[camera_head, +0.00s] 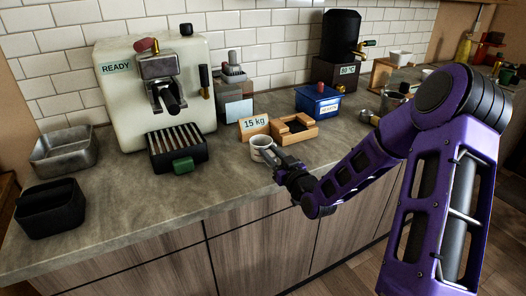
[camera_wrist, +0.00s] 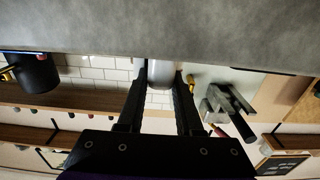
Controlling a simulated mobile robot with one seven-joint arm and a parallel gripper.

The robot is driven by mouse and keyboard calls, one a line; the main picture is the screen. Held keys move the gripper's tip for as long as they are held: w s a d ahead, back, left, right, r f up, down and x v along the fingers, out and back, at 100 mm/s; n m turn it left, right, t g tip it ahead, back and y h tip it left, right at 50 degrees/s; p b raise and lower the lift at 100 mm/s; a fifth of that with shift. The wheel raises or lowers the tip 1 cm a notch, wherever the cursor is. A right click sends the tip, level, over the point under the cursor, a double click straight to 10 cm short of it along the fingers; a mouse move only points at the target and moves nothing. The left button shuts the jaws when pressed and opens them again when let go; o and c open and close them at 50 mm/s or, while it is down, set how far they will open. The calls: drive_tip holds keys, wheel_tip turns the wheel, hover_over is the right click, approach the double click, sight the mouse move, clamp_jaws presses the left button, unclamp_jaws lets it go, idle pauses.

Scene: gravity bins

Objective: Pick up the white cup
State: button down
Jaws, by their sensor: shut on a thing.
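The white cup (camera_head: 262,147) is at the counter, just in front of the "15 kg" sign and the wooden tray; whether its base touches the counter is hard to tell. My gripper (camera_head: 274,158) reaches it from the front right and is shut on it. In the wrist view, which is upside down, the cup (camera_wrist: 161,72) sits between the two dark fingers of my gripper (camera_wrist: 161,88). The fingers hide its sides there.
A wooden tray (camera_head: 309,133) and the "15 kg" sign (camera_head: 255,126) stand close behind the cup. The espresso machine (camera_head: 125,85) with its drip tray (camera_head: 176,148) is to the left. A blue box (camera_head: 317,103) is behind right. Bare counter (camera_head: 225,175) lies front left.

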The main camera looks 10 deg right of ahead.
drive_tip(key=shift+r, duration=0.15)
idle(0.7)
wheel_tip(320, 180, up, 10)
drive_tip(key=shift+f+p, duration=0.1)
drive_tip(key=shift+p, duration=0.75)
